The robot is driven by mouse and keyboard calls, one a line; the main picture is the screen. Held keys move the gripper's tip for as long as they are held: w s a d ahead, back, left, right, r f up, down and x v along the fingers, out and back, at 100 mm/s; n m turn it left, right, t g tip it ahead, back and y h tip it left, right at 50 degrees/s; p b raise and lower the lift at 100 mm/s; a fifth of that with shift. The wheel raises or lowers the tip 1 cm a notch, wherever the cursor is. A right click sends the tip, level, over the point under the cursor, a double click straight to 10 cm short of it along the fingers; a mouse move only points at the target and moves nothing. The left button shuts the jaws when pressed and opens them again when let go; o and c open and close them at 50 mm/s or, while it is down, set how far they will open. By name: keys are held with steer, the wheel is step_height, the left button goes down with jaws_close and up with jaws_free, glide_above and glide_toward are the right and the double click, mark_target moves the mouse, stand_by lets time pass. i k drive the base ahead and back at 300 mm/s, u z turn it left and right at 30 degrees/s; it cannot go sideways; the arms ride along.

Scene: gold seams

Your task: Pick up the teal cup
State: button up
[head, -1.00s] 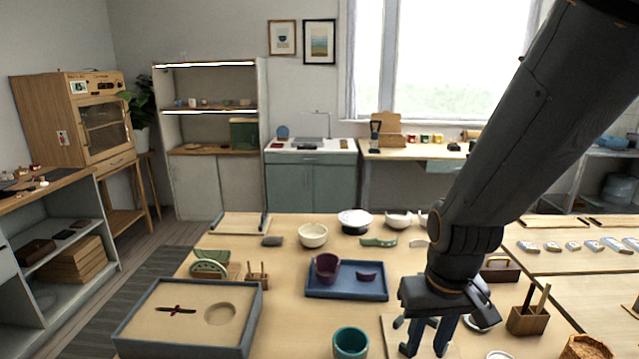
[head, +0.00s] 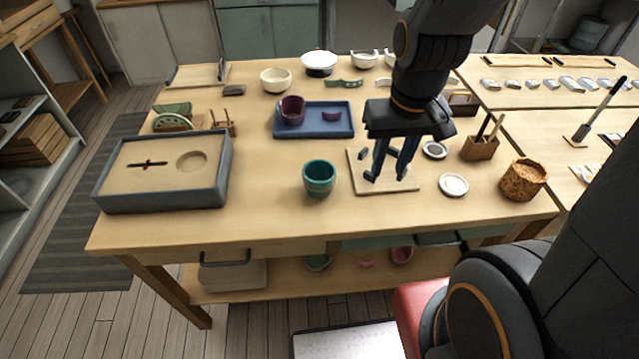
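The teal cup (head: 319,180) stands upright on the wooden table (head: 270,222), near its front edge and about the middle. Its open rim faces up and nothing touches it. My gripper (head: 386,178) points down to the right of the cup, over a pale square board (head: 405,184). Its two dark fingers are apart with nothing seen between them. I cannot tell whether the fingertips touch the board.
A blue tray (head: 345,132) with a broken purple cup (head: 292,110) lies behind the teal cup. A grey-rimmed sand box (head: 112,197) is at left. White lids (head: 453,185), a tool holder (head: 480,148) and a cork-coloured pot (head: 523,180) are at right. Bare table surrounds the teal cup.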

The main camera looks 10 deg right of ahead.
mark_target(316, 170)
steer(key=z, duration=2.6)
steer(key=k, duration=2.05)
steer(key=u, duration=1.35)
steer(key=i, duration=0.5)
